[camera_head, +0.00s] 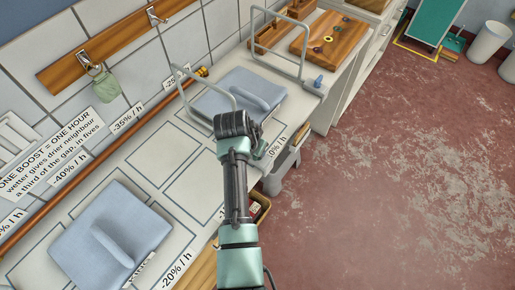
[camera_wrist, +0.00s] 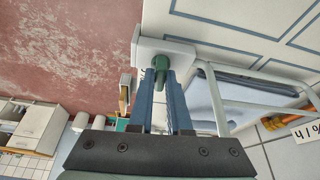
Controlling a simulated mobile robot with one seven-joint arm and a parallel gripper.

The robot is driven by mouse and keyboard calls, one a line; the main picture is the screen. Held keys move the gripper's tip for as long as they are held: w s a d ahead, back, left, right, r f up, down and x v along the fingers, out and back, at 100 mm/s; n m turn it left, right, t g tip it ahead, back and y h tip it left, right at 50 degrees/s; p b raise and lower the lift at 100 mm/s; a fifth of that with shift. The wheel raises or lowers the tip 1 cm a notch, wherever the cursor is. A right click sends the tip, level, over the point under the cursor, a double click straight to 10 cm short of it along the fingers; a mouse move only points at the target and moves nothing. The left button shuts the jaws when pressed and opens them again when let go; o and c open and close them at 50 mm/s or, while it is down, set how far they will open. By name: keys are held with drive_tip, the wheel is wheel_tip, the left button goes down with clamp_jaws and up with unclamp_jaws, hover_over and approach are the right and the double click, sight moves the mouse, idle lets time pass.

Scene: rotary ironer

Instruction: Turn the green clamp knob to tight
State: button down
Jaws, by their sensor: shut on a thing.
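The green clamp knob (camera_wrist: 161,64) shows in the wrist view at the counter edge, beside a white block (camera_wrist: 166,48). My gripper (camera_wrist: 161,78) has its two blue fingers around the knob, shut on it, with the knob's top showing beyond the fingertips. In the head view my arm reaches over the counter edge, and its dark wrist (camera_head: 238,124) hides the fingers and the green knob. The knob's turn angle cannot be read.
A white tube frame (camera_wrist: 215,100) stands close to the fingers. Blue-grey pads with handles (camera_head: 112,235) lie on the marked counter. Another tube frame with a blue knob (camera_head: 318,81) stands at the far end. The red floor (camera_head: 400,190) at right is clear.

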drive_tip(key=shift+w+r+m, duration=0.1)
drive_tip(key=shift+m, duration=0.4)
drive_tip(key=shift+h, duration=0.3)
drive_tip(key=c, duration=0.9)
unclamp_jaws()
drive_tip(key=shift+o, duration=0.2)
drive_tip(key=b+v, duration=0.1)
drive_tip(key=v, duration=1.2)
